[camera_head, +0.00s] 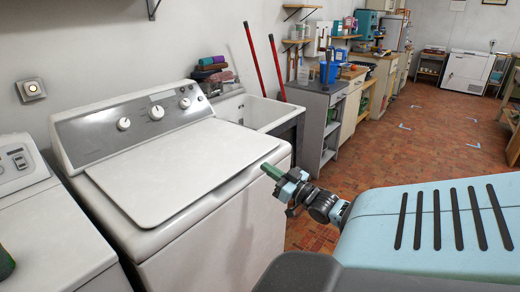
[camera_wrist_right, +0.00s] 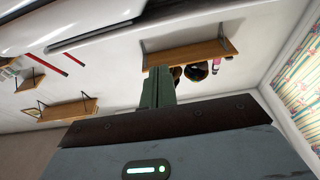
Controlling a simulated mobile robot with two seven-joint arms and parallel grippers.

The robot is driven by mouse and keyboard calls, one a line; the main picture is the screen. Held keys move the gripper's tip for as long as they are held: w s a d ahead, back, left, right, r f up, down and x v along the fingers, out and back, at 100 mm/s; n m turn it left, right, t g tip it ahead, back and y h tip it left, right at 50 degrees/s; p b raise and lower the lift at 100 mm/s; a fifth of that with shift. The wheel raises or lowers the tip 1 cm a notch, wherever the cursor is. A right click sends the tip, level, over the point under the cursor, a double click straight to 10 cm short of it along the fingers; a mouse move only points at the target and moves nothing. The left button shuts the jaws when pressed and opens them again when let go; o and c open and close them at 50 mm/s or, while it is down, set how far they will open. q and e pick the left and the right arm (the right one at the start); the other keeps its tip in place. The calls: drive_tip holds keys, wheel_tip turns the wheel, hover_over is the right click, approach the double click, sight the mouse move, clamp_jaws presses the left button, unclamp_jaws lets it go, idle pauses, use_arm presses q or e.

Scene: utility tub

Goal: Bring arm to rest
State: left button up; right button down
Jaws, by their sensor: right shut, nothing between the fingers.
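My right gripper (camera_head: 272,171) is in front of the right front corner of the white top-loading washer (camera_head: 180,170), at about the height of its lid. Its green fingers are together with nothing between them. They also show closed in the right wrist view (camera_wrist_right: 158,88), where the room appears upside down. I cannot tell from the head view whether the fingertips touch the washer's edge.
A white utility tub (camera_head: 258,112) stands behind the washer, with two red handles leaning by it. A second white appliance (camera_head: 40,240) is at the left. Cabinets (camera_head: 320,120) line the wall further back. The brick-patterned floor (camera_head: 420,140) on the right is mostly clear.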

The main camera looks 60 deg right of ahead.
use_arm(q)
drive_tip(key=shift+w, duration=0.3)
use_arm(e)
drive_tip(key=shift+v, duration=1.35)
use_arm(q)
drive_tip(key=shift+s, duration=0.1)
use_arm(e)
drive_tip(key=shift+f, duration=0.1)
drive_tip(key=s+a+f+n+g+y+p, duration=0.1)
drive_tip(key=s+a+f+g+p, duration=0.15)
drive_tip(key=s+a+f, duration=0.4)
drive_tip(key=s+a+f+g+y+p, duration=0.1)
drive_tip(key=s+a+f+g, duration=0.25)
drive_tip(key=a+f, duration=0.6)
drive_tip(key=s+a+f+n+g+y+p, duration=0.1)
drive_tip(key=s+a+f+g+p, duration=0.15)
drive_tip(key=s+a+f, duration=0.55)
use_arm(q)
drive_tip(key=w+r+t+p, duration=0.1)
drive_tip(key=w+r+t, duration=0.1)
drive_tip(key=w+r, duration=0.3)
wheel_tip(320, 180, up, 4)
drive_tip(key=shift+w+a+r+p, duration=0.2)
drive_tip(key=shift+w+a+p, duration=0.15)
drive_tip(key=shift+a, duration=0.1)
use_arm(e)
drive_tip(key=s+a+r+n+g+y, duration=0.1)
drive_tip(key=s+a+g, duration=0.2)
drive_tip(key=a, duration=1.4)
drive_tip(key=s, duration=0.3)
